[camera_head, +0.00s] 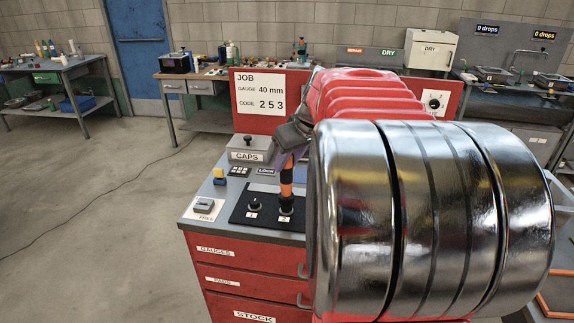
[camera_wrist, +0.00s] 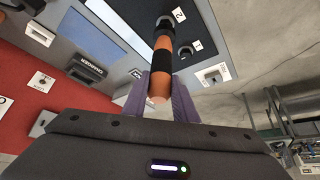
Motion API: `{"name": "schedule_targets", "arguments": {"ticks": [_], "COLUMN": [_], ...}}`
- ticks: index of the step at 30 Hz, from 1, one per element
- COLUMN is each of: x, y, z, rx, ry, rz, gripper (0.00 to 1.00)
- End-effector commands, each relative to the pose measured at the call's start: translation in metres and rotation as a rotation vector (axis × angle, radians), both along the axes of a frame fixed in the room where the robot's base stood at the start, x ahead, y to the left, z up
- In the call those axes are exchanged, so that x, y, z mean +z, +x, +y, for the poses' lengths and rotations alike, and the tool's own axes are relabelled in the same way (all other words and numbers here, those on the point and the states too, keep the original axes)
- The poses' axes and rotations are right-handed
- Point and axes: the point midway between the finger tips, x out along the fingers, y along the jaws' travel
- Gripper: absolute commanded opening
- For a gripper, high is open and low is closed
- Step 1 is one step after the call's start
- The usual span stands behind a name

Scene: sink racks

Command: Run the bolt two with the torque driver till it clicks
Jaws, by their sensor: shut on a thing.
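The torque driver (camera_head: 286,181), orange with black bands, stands about upright over the black plate (camera_head: 240,213). It also shows in the wrist view (camera_wrist: 161,65), running away from me between my purple fingers. My gripper (camera_head: 288,160) is shut on its upper part; in the wrist view my gripper (camera_wrist: 160,92) has a finger on each side of it. The driver's lower end is at bolt two (camera_head: 286,211), beside the label 2. It looks in line with the bolt, but I cannot tell whether it is fully seated. Bolt one (camera_head: 254,205) stands uncovered to the left.
A JOB board (camera_head: 262,101) stands behind. My arm hides the bench's right side. Open floor lies to the left.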

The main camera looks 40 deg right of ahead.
Motion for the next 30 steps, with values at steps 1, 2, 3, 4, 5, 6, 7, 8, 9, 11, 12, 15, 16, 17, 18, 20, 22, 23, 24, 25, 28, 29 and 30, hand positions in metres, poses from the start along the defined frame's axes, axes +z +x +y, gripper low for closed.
{"name": "schedule_targets", "arguments": {"ticks": [1, 2, 3, 4, 5, 6, 7, 8, 9, 11, 12, 15, 16, 17, 18, 20, 22, 23, 24, 25, 28, 29, 30], "x": [0.003, 0.004, 0.006, 0.007, 0.008, 0.009, 0.01, 0.011, 0.012, 0.014, 0.016, 0.019, 0.019, 0.019, 0.019, 0.019, 0.019, 0.019, 0.019, 0.019, 0.019, 0.019, 0.019], "y": [0.0, 0.0, 0.0, 0.0, 0.0, 0.0, 0.0, 0.0, 0.0, 0.0, 0.0, 0.0, 0.0, 0.0, 0.0, 0.0, 0.0, 0.0, 0.0, 0.0, 0.0, 0.0, 0.0], "z": [0.0, 0.0, 0.0, 0.0, 0.0, 0.0, 0.0, 0.0, 0.0, 0.0, 0.0, 0.0, 0.0, 0.0, 0.0, 0.0, 0.0, 0.0, 0.0, 0.0, 0.0, 0.0, 0.0], "rx": [0.0, 0.0, 0.0, 0.0, 0.0, 0.0, 0.0, 0.0, 0.0, 0.0, 0.001, 0.001, 0.0, 0.0, 0.0, 0.0, 0.0, 0.0, 0.0, 0.0, 0.0, 0.0, 0.0], "ry": [-0.002, -0.003, -0.003, -0.003, -0.003, -0.003, -0.003, -0.003, -0.003, -0.003, -0.003, -0.003, -0.003, -0.003, -0.003, -0.002, -0.002, -0.002, -0.002, -0.002, -0.002, -0.002, -0.002], "rz": [-0.002, -0.003, -0.003, -0.003, -0.003, -0.003, -0.003, -0.003, -0.003, -0.003, -0.003, -0.003, -0.003, -0.003, -0.003, -0.002, -0.002, -0.002, -0.002, -0.002, -0.002, -0.002, -0.002], "gripper": [0.0, 0.0, 0.0, 0.0, 0.0, 0.0, 0.0, 0.0, 0.0, 0.0, 0.0, 0.0, 0.0, 0.0, 0.0, 0.0, 0.0, 0.0, 0.0, 0.0, 0.0, 0.0, 0.0]}}
